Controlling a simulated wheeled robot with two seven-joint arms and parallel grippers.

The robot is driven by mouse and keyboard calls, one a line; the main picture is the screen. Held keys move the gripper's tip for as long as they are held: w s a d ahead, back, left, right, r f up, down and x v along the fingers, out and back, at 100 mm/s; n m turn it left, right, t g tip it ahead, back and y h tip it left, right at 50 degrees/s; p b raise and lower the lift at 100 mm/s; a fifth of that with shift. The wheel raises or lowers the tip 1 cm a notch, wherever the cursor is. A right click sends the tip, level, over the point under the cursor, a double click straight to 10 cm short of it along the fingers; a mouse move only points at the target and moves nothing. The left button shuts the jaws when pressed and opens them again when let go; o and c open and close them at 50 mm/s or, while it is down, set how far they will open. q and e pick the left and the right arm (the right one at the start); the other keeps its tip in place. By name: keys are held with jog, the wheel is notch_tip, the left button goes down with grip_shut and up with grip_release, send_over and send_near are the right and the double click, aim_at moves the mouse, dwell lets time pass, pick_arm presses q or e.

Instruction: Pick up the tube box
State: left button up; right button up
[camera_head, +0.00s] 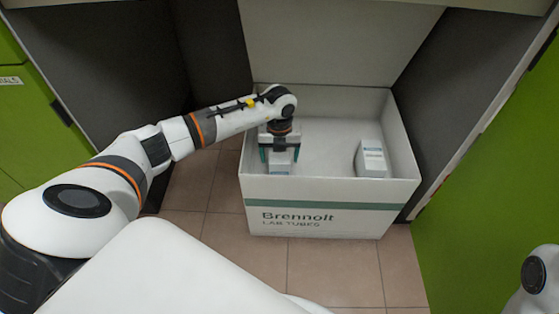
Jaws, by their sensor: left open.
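A large open white carton (317,191) marked "Brennolt LAB TUBES" stands on the floor, with a green stripe on its front. Inside it are two small white tube boxes. One tube box (281,167) is at the left, below my left gripper. Another tube box (371,160) stands at the right. My left gripper (280,158) points down into the left part of the carton, with its jaws apart, one on each side of the left tube box. The arm and gripper hide part of that box. I cannot tell whether the fingers touch it. The right gripper is out of view.
The carton sits in a recess between dark panels (470,85), with green cabinet fronts (490,190) at left and right. The carton's walls rise around the gripper. The middle of its floor is clear. Tiled floor (335,270) lies in front.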

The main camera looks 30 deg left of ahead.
pick_arm(q)
jog(key=c, duration=1.2)
jog(key=shift+r, duration=0.1)
